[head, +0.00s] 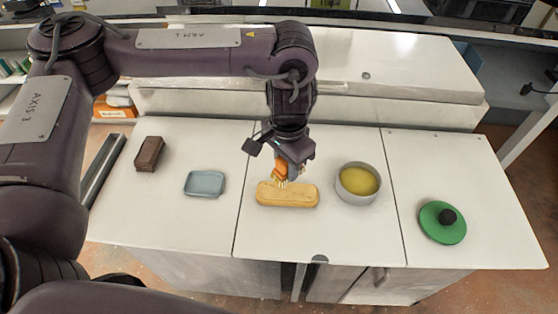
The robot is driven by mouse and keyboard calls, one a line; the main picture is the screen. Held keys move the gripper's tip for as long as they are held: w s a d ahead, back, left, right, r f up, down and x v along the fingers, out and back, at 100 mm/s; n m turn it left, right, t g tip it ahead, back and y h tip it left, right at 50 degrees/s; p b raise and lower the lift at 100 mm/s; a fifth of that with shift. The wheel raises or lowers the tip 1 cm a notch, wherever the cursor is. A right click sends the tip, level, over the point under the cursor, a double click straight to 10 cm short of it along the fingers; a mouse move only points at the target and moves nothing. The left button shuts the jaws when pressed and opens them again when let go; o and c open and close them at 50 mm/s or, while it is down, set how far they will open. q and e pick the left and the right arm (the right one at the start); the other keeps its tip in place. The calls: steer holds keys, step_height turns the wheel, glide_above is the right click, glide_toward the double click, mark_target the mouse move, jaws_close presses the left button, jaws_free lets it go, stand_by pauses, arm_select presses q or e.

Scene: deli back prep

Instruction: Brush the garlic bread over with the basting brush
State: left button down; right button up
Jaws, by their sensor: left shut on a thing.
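The garlic bread (288,197) is a long golden loaf lying flat on the white worktop, near the middle. My left gripper (284,172) is above the bread, pointing down, and is shut on the basting brush (281,178). The brush shows as an orange part with pale bristles at its lower end. The brush's upper part is hidden by the gripper. My right gripper is not in view.
A grey pot (345,194) of yellow liquid stands just right of the bread. A blue-grey dish (204,184) and a dark brown block (149,153) lie to the left. A green lid (436,232) with a black knob lies at right. Raised white covers (400,75) line the back.

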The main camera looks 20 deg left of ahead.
mark_target(286, 174)
arm_select(q)
steer(key=shift+w+d, duration=0.25)
steer(key=f, duration=0.2)
steer(key=f+b, duration=0.1)
steer(key=shift+s+a+f+b, duration=0.2)
steer(key=shift+f+b, duration=0.1)
steer(key=shift+f, duration=0.05)
steer(key=shift+f+b, duration=0.3)
steer(key=shift+f, duration=0.5)
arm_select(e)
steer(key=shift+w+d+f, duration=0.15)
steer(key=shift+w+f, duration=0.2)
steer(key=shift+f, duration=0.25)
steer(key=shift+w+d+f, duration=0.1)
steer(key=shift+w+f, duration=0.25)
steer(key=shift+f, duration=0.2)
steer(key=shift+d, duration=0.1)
